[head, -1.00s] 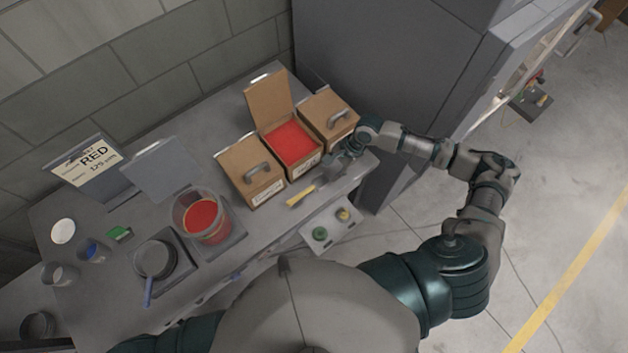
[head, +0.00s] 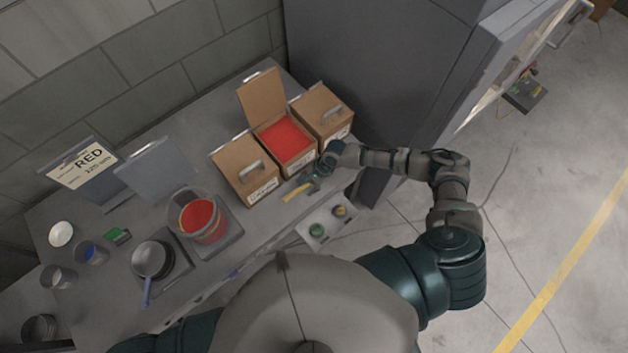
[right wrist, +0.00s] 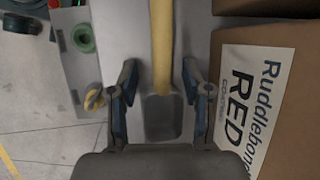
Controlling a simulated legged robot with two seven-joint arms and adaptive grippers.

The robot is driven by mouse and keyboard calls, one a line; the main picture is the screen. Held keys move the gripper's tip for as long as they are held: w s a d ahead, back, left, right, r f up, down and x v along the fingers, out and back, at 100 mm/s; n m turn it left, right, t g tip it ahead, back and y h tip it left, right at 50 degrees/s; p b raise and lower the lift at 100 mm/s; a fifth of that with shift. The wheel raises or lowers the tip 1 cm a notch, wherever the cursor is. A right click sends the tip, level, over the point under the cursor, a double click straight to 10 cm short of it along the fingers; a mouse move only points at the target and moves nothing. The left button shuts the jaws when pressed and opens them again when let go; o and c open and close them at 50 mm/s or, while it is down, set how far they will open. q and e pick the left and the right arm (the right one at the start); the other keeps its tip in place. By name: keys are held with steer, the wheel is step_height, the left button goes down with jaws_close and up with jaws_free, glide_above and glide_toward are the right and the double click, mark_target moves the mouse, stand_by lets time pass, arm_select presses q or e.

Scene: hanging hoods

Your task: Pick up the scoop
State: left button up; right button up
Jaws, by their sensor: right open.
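The scoop, with a yellow handle (head: 297,192), lies on the grey bench in front of the cardboard boxes. In the right wrist view its yellow handle (right wrist: 162,45) runs up from a grey, tray-like scoop head (right wrist: 162,117). My right gripper (head: 310,181) is low over the bench at the scoop's head end. In the right wrist view the right gripper (right wrist: 160,82) is open, with one finger on each side of the scoop and gaps between. The fingers are not closed on it. My left gripper is not in view.
An open box of red powder (head: 284,141) stands between two lidded boxes (head: 247,172) just behind the scoop. A red-filled container (head: 203,219) and a black pan (head: 151,259) stand to the left. A small panel with green and yellow knobs (head: 328,221) is at the bench front.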

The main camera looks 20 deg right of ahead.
mark_target(309, 184)
steer(key=shift+d, duration=0.15)
steer(key=shift+c, duration=0.5)
steer(key=c, duration=0.4)
steer(key=shift+a, duration=0.4)
steer(key=c, duration=0.4)
steer(key=shift+a+r, duration=0.15)
steer(key=shift+a, duration=0.35)
jaws_close()
steer(key=shift+d+r, duration=0.2)
steer(key=shift+d, duration=0.15)
steer(key=shift+d+r, duration=0.2)
steer(key=shift+r, duration=0.1)
steer(key=shift+d+r, duration=0.2)
steer(key=shift+r, duration=0.9)
steer(key=shift+s+d, duration=0.1)
steer(key=shift+s, duration=0.6)
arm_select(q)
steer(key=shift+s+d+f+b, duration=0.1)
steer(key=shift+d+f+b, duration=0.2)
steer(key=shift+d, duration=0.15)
arm_select(e)
steer(key=s+d+r, duration=0.1)
steer(key=s+d, duration=0.1)
steer(key=s, duration=1.2)
steer(key=shift+s+r, duration=0.2)
steer(key=shift+r, duration=0.15)
